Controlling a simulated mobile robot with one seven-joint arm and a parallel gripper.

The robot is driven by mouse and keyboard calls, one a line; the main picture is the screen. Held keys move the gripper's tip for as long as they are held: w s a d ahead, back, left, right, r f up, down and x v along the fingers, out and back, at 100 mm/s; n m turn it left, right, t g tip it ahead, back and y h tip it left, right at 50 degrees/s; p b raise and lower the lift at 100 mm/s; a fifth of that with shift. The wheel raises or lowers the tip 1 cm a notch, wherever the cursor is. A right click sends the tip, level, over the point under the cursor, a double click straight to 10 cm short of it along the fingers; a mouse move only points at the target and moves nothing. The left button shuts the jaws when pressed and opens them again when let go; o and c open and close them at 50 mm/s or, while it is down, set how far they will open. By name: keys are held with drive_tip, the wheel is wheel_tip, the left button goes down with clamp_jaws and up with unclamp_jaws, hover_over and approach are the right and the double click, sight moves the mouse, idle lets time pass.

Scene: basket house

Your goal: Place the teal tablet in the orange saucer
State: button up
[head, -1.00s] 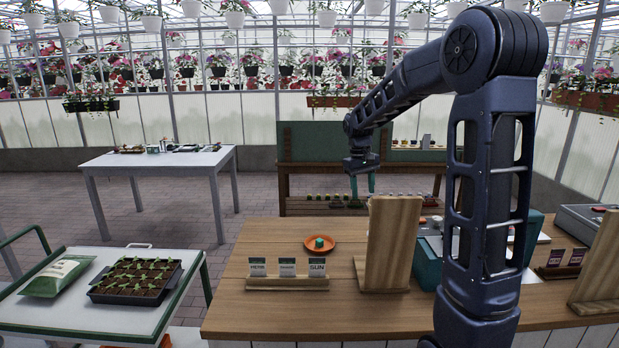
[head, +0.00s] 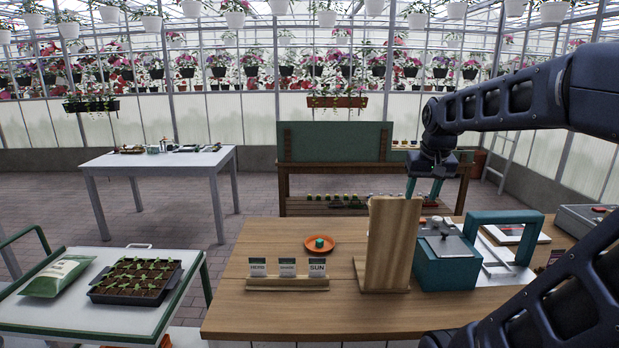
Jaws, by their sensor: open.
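The teal tablet (head: 320,242) sits in the orange saucer (head: 308,250), a small round dish on the wooden table, left of the upright wooden board. My gripper (head: 424,190) is up and to the right of the saucer, above and behind the upright board and near the teal box. Its teal fingers point down and are apart, with nothing seen between them. The board partly hides the area below the fingers.
The wooden upright board (head: 390,246) stands between the saucer and a teal box with a handle (head: 448,272). A label rack (head: 287,283) stands in front of the saucer. A seedling tray (head: 136,281) is on the left cart. The table's left front is clear.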

drive_tip(key=s+f+t, duration=0.1)
drive_tip(key=s+f, duration=0.3)
drive_tip(key=s, duration=0.4)
drive_tip(key=shift+a+f, duration=0.3)
drive_tip(key=shift+a, duration=0.1)
drive_tip(key=shift+s, duration=0.1)
idle(0.6)
